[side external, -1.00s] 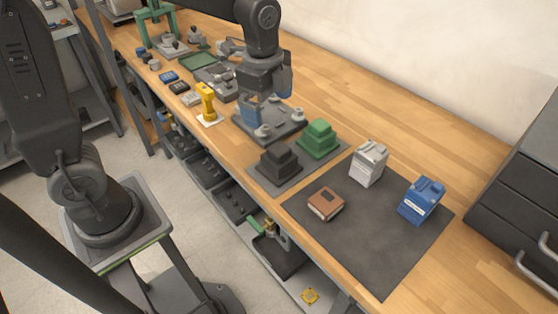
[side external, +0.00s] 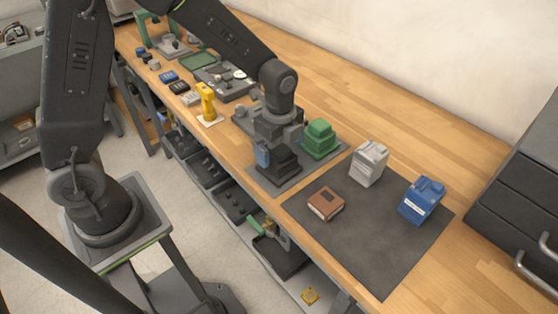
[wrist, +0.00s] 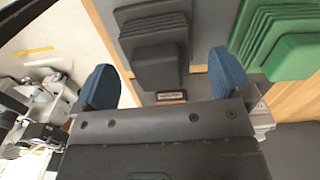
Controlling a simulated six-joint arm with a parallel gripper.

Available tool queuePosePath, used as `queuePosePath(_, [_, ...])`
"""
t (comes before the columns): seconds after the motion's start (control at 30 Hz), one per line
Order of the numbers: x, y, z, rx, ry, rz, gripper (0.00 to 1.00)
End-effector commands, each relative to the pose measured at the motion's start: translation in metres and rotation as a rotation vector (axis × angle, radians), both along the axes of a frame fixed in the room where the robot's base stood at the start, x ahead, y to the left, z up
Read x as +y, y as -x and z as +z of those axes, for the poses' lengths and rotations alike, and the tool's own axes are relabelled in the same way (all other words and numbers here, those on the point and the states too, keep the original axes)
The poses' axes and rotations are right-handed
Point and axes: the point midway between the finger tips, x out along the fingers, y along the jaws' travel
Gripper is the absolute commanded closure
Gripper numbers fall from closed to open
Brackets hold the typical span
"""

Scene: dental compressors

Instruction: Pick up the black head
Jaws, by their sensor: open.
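The black head (side external: 280,166) is a dark stepped block on a grey plate, next to the green head (side external: 320,138). In the side view my gripper (side external: 268,152) is right above and beside the black head and covers part of it. In the wrist view the black head (wrist: 156,52) lies beyond and between my two blue fingertips, with the ribbed green head (wrist: 285,42) at the right. My gripper (wrist: 164,84) is open, and nothing is held between the fingers. Whether a finger touches the black head cannot be told.
A dark mat (side external: 365,250) to the right holds a brown box (side external: 325,203), a white-grey unit (side external: 369,163) and a blue unit (side external: 421,200). A yellow part (side external: 206,103) stands to the left at the bench's front edge. Bare wood lies behind the heads.

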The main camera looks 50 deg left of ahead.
Motion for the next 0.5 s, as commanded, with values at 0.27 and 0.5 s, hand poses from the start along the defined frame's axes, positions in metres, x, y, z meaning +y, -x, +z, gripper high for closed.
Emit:
queuePosePath(0.27, [-0.001, 0.002, -0.038, 0.004, -0.001, 0.000, 0.02])
queuePosePath(0.5, [-0.001, 0.002, -0.040, 0.000, 0.000, 0.000, 0.02])
